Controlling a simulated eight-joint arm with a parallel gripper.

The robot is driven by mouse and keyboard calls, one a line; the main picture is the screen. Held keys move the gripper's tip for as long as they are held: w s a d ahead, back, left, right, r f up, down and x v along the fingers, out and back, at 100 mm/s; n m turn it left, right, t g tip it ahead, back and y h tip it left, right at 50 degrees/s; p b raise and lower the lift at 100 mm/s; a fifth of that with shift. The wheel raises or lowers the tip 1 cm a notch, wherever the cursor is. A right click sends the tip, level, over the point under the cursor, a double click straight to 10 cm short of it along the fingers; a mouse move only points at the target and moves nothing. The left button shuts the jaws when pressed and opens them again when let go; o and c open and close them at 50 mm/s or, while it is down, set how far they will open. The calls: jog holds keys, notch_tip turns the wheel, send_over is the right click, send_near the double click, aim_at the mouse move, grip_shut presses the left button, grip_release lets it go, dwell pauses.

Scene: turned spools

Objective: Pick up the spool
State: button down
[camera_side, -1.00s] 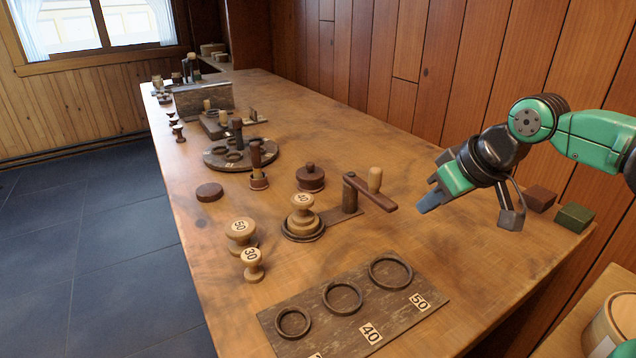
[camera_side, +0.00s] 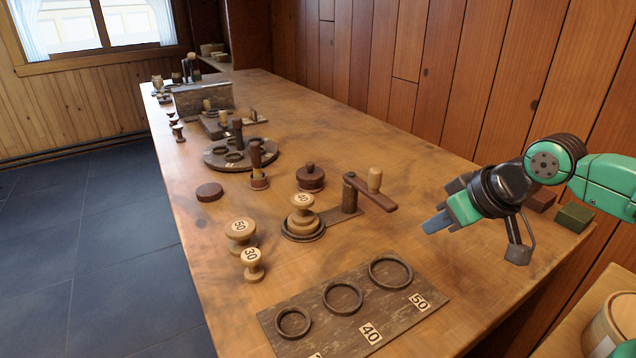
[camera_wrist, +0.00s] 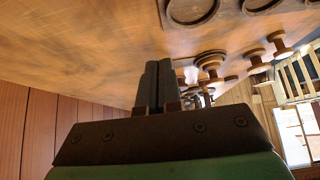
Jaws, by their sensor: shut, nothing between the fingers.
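Three pale wooden spools with number labels stand on the table in the side view. The spool marked 40 (camera_side: 303,216) stands upright in a round dark holder with a crank beside it. The spool marked 50 (camera_side: 241,235) and the smaller spool marked 30 (camera_side: 252,264) stand upright at the table's left edge. My gripper (camera_side: 428,226) is above the table, to the right of the spools and apart from them. Its fingers (camera_wrist: 155,88) are together and empty in the wrist view. Several spools also show in the wrist view, too small to read.
A dark board with three rings (camera_side: 343,298) lies at the front of the table. The crank handle (camera_side: 374,182) sticks up between the spool marked 40 and my gripper. A round lidded piece (camera_side: 311,178) and a ring-holed disc (camera_side: 240,153) stand farther back. A green block (camera_side: 575,217) lies at right.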

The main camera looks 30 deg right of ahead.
jog(key=shift+c, duration=1.8)
grip_release()
jog(key=n+g+y, duration=0.4)
jog(key=n+g, duration=0.1)
jog(key=n, duration=0.7)
send_over(251, 254)
jog(key=s+d, duration=0.1)
jog(key=d, duration=0.1)
jog(key=shift+s+d+f, duration=0.1)
jog(key=shift+d+f, duration=0.1)
jog(key=shift+f, duration=0.15)
jog(key=shift+a+f, duration=0.2)
jog(key=shift+a, duration=0.1)
jog(key=shift+x, duration=2.8)
